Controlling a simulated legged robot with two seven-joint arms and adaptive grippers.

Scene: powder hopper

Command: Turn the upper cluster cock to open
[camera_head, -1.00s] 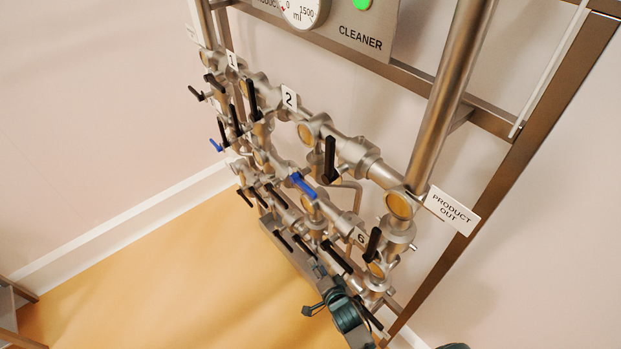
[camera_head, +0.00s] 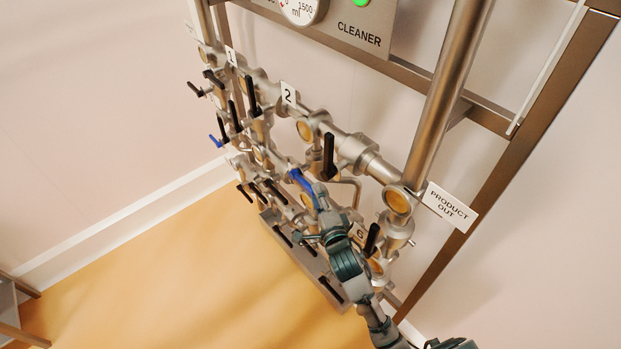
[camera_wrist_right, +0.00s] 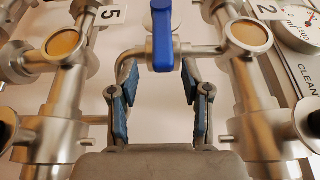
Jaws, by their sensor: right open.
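A cock with a blue lever (camera_head: 300,184) sits on the pipe cluster below the number 2 tag. In the right wrist view its blue lever (camera_wrist_right: 162,36) stands upright, at the end of a bent metal pipe. My right gripper (camera_head: 314,212) is just below this lever, its fingers apart. In the wrist view the open right gripper (camera_wrist_right: 160,88) has blue-padded fingers on either side of the lever's line; the lever lies between and beyond the tips, with no clear contact. Whether this is the upper cluster cock is not labelled. My left gripper is not in view.
Black levers (camera_head: 329,157) stick out near the gripper, including one by the number 6 tag (camera_head: 372,238). Another blue lever (camera_head: 216,141) is at the far left. A steel frame post (camera_head: 500,170) and a PRODUCT OUT sign (camera_head: 450,207) stand right. The floor (camera_head: 130,280) is clear.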

